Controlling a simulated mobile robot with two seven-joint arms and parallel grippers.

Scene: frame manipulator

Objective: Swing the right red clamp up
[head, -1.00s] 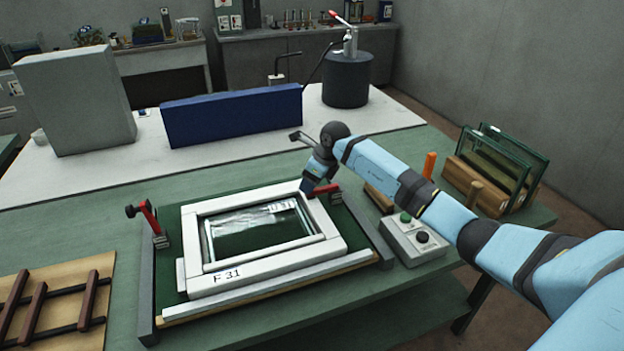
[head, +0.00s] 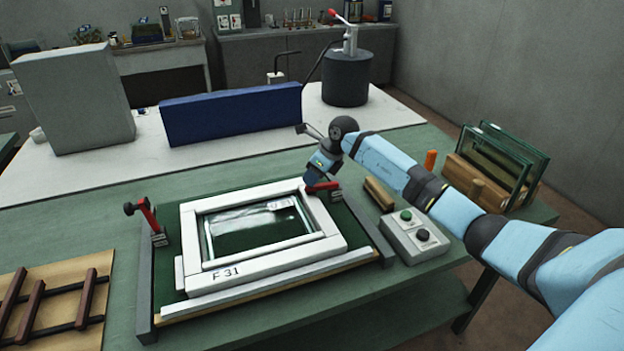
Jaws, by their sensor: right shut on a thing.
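The right red clamp (head: 324,187) is at the far right corner of the white frame (head: 330,243). Its red arm lies nearly level beside my gripper, and part of it is hidden. My right gripper (head: 312,184) is low at this clamp, shut on it; the fingertips are too small and covered to see clearly. The left red clamp (head: 148,215) stands at the frame's left side with its arm tilted up. The white frame holds a glass pane and carries the label "F 31". My left gripper is not in view.
A grey button box (head: 415,240) and a wooden block (head: 379,194) stand right of the fixture. Glass panes (head: 500,165) stand in a wooden rack farther right. A blue block (head: 232,114) stands behind. A wooden rack (head: 55,305) lies at the front left.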

